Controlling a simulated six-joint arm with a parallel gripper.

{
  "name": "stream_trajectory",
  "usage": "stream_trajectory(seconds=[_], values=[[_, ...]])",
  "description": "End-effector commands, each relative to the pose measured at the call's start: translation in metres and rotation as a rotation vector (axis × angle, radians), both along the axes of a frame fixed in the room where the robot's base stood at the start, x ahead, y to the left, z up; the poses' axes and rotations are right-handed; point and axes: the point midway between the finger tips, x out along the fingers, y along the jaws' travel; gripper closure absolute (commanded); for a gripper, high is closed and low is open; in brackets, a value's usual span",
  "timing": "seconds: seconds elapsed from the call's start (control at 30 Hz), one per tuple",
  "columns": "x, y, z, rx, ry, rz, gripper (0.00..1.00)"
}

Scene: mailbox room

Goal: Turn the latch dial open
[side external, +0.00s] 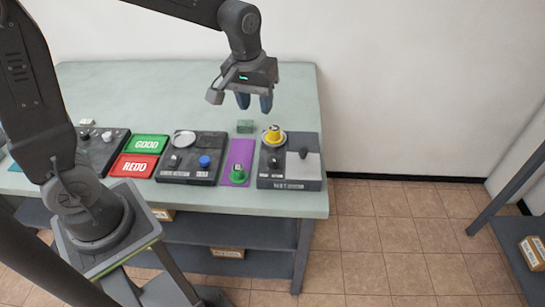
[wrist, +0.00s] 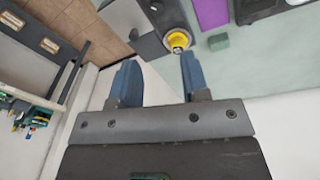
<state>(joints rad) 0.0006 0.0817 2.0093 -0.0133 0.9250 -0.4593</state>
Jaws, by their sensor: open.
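A yellow dial (side external: 273,132) with a pale ring under it stands at the back left of the dark right-hand panel (side external: 290,184). It also shows in the wrist view (wrist: 178,41), beyond the fingertips. I see no readable label naming it as the latch dial, and its turn position is too small to tell. My gripper (side external: 255,104) is open and empty, with its blue fingers pointing down. It is above the table, behind the dial in the side view and apart from it. In the wrist view the gripper (wrist: 157,64) shows a clear gap between its fingers.
The right-hand panel also carries a black knob (side external: 303,152). A green knob (side external: 238,174) stands on a purple mat (side external: 231,182), with a green block (side external: 245,126) behind. Left are a panel with a blue knob (side external: 205,161), a GOOD plate (side external: 146,145) and a REDO plate (side external: 134,167).

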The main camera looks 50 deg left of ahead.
Motion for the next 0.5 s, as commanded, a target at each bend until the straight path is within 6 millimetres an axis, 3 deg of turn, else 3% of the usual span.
stream_trajectory(seconds=[0.03, 0.2, 0.5], values=[[0.012, 0.0, -0.015, -0.004, 0.034, 0.032, 0.58], [0.037, -0.001, -0.046, -0.012, 0.098, 0.115, 0.58], [0.044, -0.001, -0.071, -0.013, 0.121, 0.146, 0.58]])
